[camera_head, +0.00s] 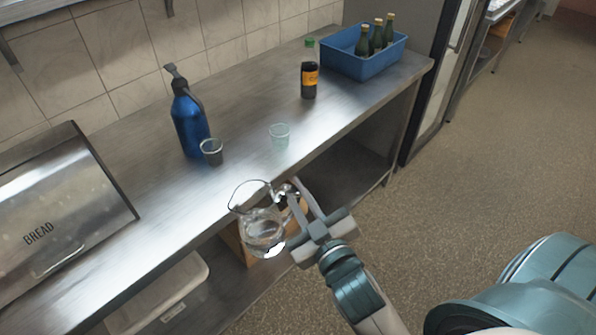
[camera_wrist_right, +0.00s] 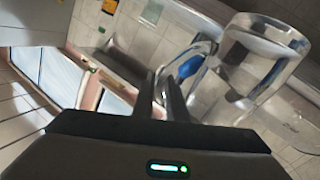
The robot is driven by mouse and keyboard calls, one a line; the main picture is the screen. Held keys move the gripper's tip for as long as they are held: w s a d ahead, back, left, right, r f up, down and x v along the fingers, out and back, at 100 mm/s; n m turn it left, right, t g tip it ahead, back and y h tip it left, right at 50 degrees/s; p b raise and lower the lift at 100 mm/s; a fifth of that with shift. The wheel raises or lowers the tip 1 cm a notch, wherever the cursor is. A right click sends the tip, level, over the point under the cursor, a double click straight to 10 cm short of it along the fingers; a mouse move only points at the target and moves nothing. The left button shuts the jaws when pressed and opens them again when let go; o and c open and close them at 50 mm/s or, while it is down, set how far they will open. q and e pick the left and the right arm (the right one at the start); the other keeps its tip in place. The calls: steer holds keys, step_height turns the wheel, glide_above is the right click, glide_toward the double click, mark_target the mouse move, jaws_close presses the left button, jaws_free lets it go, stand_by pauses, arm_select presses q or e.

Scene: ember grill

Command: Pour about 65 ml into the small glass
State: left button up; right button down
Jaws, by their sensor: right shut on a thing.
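A clear glass pitcher (camera_head: 262,222) with some clear liquid low in it is held by its handle in my right gripper (camera_head: 290,193). The pitcher looks upright, in front of the counter's front edge. In the right wrist view the pitcher (camera_wrist_right: 262,62) is at the right, and the closed fingers (camera_wrist_right: 170,88) meet at its handle. A small clear glass (camera_head: 279,135) stands on the counter near its front edge, apart from the pitcher. A grey cup (camera_head: 212,152) stands to its left. I cannot tell which one the task means by size alone. My left gripper is not in view.
On the steel counter (camera_head: 150,165) stand a blue pump bottle (camera_head: 188,122), a dark bottle with an orange label (camera_head: 309,76) and a blue crate (camera_head: 350,66) with green bottles (camera_head: 376,38). A bread box (camera_head: 60,215) is at the left. The counter around the small glass is clear.

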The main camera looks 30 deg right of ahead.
steer(key=shift+s+a+f+y, duration=0.15)
steer(key=shift+s+a, duration=0.2)
steer(key=shift+s, duration=0.15)
steer(key=shift+s+a+f+y, duration=0.15)
steer(key=shift+s+a, duration=0.15)
steer(key=shift+s, duration=0.2)
steer(key=shift+r, duration=0.1)
